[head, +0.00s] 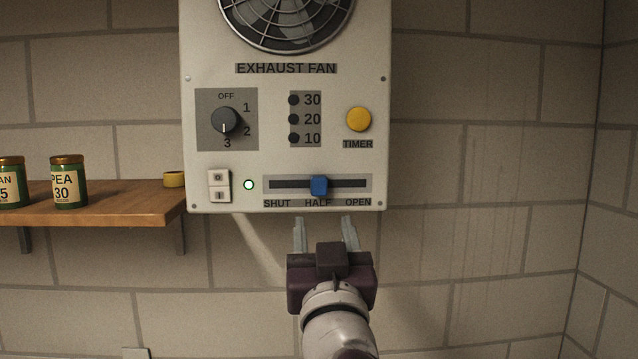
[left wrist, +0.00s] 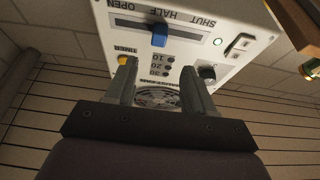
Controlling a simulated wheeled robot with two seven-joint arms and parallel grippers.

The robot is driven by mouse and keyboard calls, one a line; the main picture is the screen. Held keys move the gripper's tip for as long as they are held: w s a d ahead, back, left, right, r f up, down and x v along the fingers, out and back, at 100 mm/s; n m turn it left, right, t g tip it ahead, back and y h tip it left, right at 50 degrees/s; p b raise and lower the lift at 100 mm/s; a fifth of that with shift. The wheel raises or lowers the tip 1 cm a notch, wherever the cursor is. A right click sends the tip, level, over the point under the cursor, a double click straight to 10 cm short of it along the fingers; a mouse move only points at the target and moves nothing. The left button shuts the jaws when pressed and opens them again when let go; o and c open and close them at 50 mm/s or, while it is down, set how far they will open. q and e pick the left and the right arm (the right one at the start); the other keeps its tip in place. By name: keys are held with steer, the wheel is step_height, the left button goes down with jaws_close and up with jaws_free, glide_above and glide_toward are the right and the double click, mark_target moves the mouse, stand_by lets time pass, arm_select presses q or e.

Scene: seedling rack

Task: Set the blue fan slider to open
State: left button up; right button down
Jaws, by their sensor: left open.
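The blue fan slider (head: 319,186) sits in its dark horizontal slot (head: 345,184) at the HALF mark, between SHUT on the left and OPEN on the right. It is on the lower part of the white exhaust fan panel (head: 290,165). My left gripper (head: 324,222) is open and empty, just below the panel's bottom edge and under the slider. In the left wrist view the slider (left wrist: 159,36) shows upside down, beyond and between the two open fingers (left wrist: 158,78), apart from them. My right gripper is not in view.
The panel also has a dark knob (head: 225,121), a yellow timer button (head: 359,119), a white rocker switch (head: 219,185) and a lit green lamp (head: 249,184). A wooden shelf (head: 110,207) with seed tins (head: 68,184) is at the left. The wall right of the panel is clear.

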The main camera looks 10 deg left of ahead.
mark_target(319, 186)
arm_select(q)
steer(key=p+x, duration=0.5)
steer(key=x, duration=0.4)
steer(key=shift+w+r, duration=0.25)
steer(key=shift+r, duration=0.05)
steer(key=shift+w+a, duration=0.2)
steer(key=shift+w, duration=0.25)
steer(key=shift+s+d, duration=0.1)
jaws_close()
steer(key=d, duration=0.2)
steer(key=w+d+p, duration=0.1)
steer(key=d, duration=0.1)
steer(key=w+d, duration=0.1)
steer(key=d, duration=0.1)
steer(key=shift+d, duration=0.3)
steer(key=shift+a, duration=0.2)
jaws_free()
steer(key=shift+d, duration=0.2)
steer(key=shift+w, duration=0.15)
